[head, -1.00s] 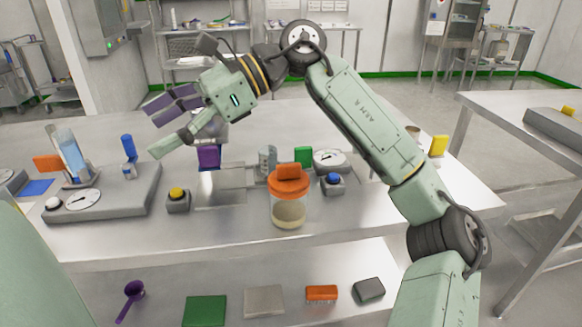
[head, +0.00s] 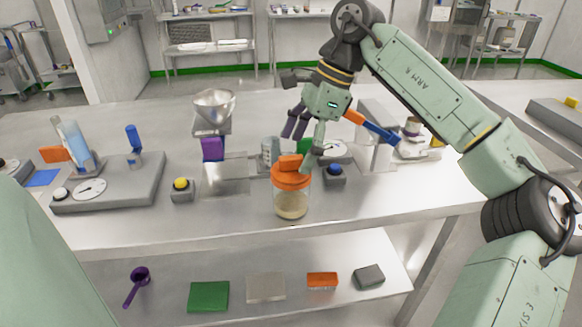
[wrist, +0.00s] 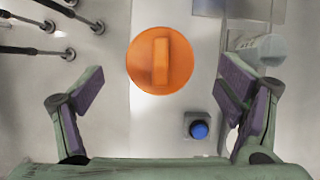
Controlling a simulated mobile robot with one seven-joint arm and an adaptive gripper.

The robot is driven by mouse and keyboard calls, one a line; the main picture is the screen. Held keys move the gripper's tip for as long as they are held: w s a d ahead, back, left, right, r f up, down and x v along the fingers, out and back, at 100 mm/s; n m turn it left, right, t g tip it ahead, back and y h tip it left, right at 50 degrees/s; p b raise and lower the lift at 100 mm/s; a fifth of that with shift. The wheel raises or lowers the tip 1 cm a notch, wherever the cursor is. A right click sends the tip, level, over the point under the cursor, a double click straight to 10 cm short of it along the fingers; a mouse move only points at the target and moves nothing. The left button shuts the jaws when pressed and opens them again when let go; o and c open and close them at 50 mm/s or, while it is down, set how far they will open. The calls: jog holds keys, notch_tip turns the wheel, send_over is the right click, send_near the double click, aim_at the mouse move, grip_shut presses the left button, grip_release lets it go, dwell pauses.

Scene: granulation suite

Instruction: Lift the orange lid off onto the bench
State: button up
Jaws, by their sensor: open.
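The orange lid (head: 291,172) sits on a clear jar (head: 292,203) with pale contents, near the front edge of the bench (head: 120,228). The lid has a raised grip bar across its top. In the wrist view the lid (wrist: 160,60) lies ahead of and between my fingers, with the bar running up and down the picture. My gripper (head: 303,145) points down, just behind and above the lid in the head view. It is open and empty, with purple pads spread wide in the wrist view (wrist: 160,97). It appears apart from the lid.
A blue button box (head: 334,175) stands right of the jar. A yellow button box (head: 182,189) and a scale (head: 108,185) stand to the left. A metal funnel (head: 214,108) is at back left. The bench front between yellow button and jar is clear.

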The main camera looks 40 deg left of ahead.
aim_at(293, 157)
jog(key=shift+x, duration=1.8)
jog(key=shift+s+r, duration=0.1)
jog(key=shift+s, duration=0.05)
jog(key=c, duration=1)
jog(key=shift+a+r, duration=0.1)
jog(key=shift+r, duration=0.75)
jog(key=shift+s+d+r+b, duration=0.15)
jog(key=shift+r+b, duration=0.1)
jog(key=shift+r, duration=0.2)
jog(key=shift+s+d+r+b, duration=0.1)
jog(key=shift+d+r+b, duration=0.1)
jog(key=shift+r, duration=0.2)
jog(key=s+d+b, duration=0.1)
jog(key=s+d, duration=0.2)
jog(key=s+d+r+b, duration=0.1)
jog(key=s+d, duration=0.3)
jog(key=s+d+b, duration=0.1)
jog(key=s+d, duration=0.2)
jog(key=s, duration=0.1)
jog(key=shift+d+r+b, duration=0.25)
jog(key=shift+r+b, duration=0.05)
jog(key=shift+s, duration=0.1)
